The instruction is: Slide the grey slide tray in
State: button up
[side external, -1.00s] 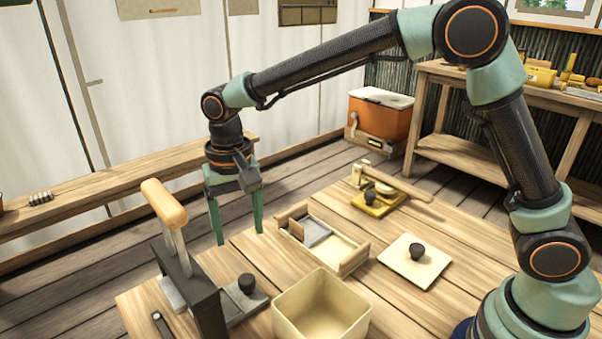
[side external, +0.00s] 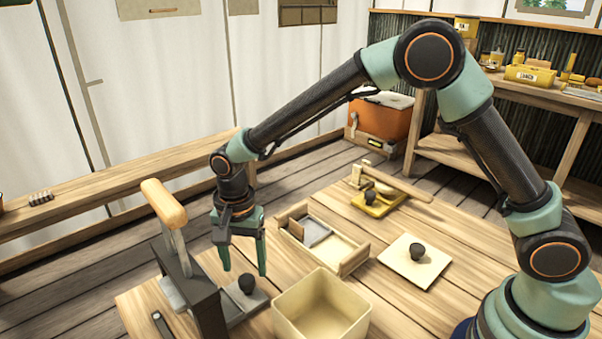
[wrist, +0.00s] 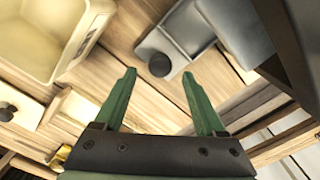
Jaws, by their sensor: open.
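The grey slide tray (side external: 258,299) with a round black knob (side external: 247,284) sticks out of the dark press (side external: 203,300) with the orange handle. In the wrist view, the grey tray (wrist: 176,62) and its knob (wrist: 160,65) lie just beyond my fingertips. My gripper (side external: 244,268) points down with its green fingers spread and nothing between them. It appears above and near the knob in the side view; the exact gap is hard to tell. In the wrist view, the knob lies between the lines of the two fingertips (wrist: 159,74). The tray's inner end is hidden by the press.
A cream open box (side external: 281,317) stands right of the tray. A wooden frame (side external: 350,264) with a grey plate lies behind it.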

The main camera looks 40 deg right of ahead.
aim_at(246, 278)
jog(key=shift+f, duration=1.75)
grip_shut()
